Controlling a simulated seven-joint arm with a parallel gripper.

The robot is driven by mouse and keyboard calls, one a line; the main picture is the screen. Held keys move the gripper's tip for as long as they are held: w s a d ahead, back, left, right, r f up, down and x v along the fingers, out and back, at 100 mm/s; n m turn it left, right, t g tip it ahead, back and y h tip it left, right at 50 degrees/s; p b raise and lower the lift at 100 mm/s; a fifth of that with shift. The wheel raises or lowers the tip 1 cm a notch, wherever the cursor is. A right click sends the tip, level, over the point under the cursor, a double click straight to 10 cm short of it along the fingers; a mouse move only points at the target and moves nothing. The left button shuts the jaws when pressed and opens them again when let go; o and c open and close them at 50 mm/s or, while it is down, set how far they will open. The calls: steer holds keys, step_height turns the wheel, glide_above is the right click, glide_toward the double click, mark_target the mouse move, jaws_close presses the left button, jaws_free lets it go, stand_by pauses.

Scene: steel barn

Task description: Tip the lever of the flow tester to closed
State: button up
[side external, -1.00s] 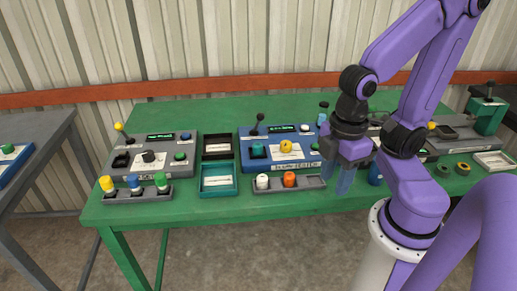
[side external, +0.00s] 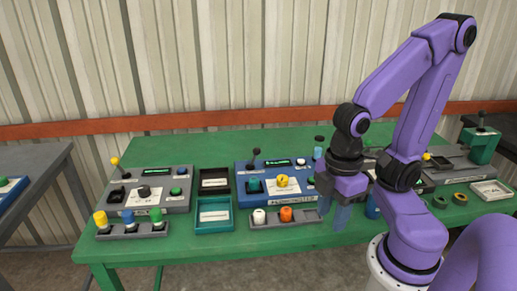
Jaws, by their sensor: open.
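The panel also carries a dark display, a teal button and a yellow knob. A grey panel (side external: 180,205) at the left has a yellow-knobbed lever (side external: 115,161) leaning left. My gripper (side external: 334,213) is open and points down, just right of the blue panel, apart from both levers. It partly hides what stands behind it.
In front of the panels are trays of coloured caps (side external: 132,231) and (side external: 270,222). A black tray (side external: 214,191) and a teal tray (side external: 213,227) lie between the panels. More devices stand at the right behind my arm. The table's back strip is clear.

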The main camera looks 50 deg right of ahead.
steer(key=shift+c, duration=0.3)
steer(key=shift+w, duration=0.1)
steer(key=c, duration=0.6)
steer(key=shift+w+a, duration=0.1)
steer(key=shift+w, duration=0.25)
jaws_close()
steer(key=n+t+h, duration=0.1)
steer(key=n+t, duration=0.2)
steer(key=t, duration=0.1)
glide_toward(255, 157)
steer(key=s+r, duration=0.4)
steer(key=s, duration=0.4)
steer(key=x, duration=0.9)
steer(key=shift+w+a+f, duration=0.1)
steer(key=shift+a, duration=0.05)
steer(key=w, duration=0.3)
steer(key=shift+d+f, duration=0.2)
steer(key=shift+d, duration=0.05)
steer(key=shift+w+d, duration=0.15)
steer(key=shift+w, duration=0.5)
